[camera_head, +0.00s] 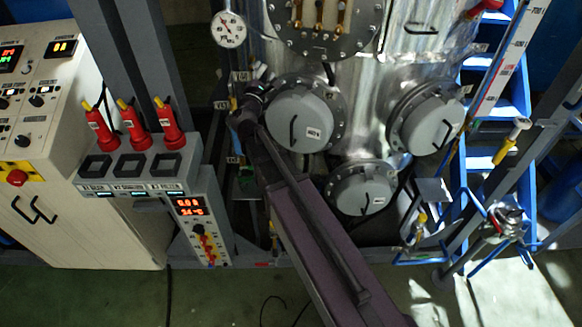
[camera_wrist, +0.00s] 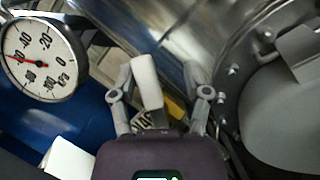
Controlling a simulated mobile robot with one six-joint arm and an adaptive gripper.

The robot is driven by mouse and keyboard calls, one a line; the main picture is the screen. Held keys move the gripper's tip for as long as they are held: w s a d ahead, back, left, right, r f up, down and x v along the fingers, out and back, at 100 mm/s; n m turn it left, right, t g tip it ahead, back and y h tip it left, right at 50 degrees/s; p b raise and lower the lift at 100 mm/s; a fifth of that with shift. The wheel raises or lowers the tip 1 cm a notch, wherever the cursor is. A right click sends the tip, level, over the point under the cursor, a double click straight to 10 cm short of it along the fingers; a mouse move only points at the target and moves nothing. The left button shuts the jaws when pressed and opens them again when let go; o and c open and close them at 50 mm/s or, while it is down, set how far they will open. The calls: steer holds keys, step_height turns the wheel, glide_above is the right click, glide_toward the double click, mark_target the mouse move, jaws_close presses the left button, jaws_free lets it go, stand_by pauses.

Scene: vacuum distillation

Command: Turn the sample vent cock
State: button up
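My gripper (camera_wrist: 160,84) is at the left side of the steel vessel, and it also shows in the head view (camera_head: 252,98). Its two fingers are apart. A pale, flat-sided handle (camera_wrist: 147,80) stands between them, closer to the left finger; whether a finger touches it I cannot tell. A yellow part (camera_wrist: 177,108) shows beside the handle, partly hidden by the gripper. The handle may be the sample vent cock, but I see no readable name on it. In the head view my arm and gripper hide most of this spot.
A round dial gauge (camera_wrist: 42,57) is left of the gripper. A bolted grey flange cover (camera_wrist: 285,115) is close on the right. The vessel (camera_head: 350,130) has several covers. A panel with three red-handled tools (camera_head: 135,130) stands left. Blue stairs (camera_head: 495,125) are right.

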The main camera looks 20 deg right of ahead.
steer(key=s+a+f+m+g+p, duration=0.1)
steer(key=s+a+f+m+g, duration=0.15)
steer(key=s+m, duration=0.3)
steer(key=s+a+f+m+g, duration=0.1)
steer(key=s+a+m, duration=0.3)
steer(key=s, duration=0.2)
steer(key=s+d+f+m+g+y+b, duration=0.1)
steer(key=s+d+f+m+g+b, duration=0.1)
steer(key=f, duration=0.4)
steer(key=s+d+f+m+g+y+b, duration=0.1)
steer(key=s+d+f+m+g+b, duration=0.1)
steer(key=f, duration=0.5)
steer(key=s+d+f+m+g+y+b, duration=0.1)
steer(key=s+d+f+m+g+b, duration=0.1)
steer(key=d+f+g, duration=0.3)
steer(key=shift+s+d+f+m+g+y, duration=0.15)
steer(key=shift+s+f+m+g+y, duration=0.15)
steer(key=shift+s+f+m+g, duration=0.5)
steer(key=shift+f, duration=0.15)
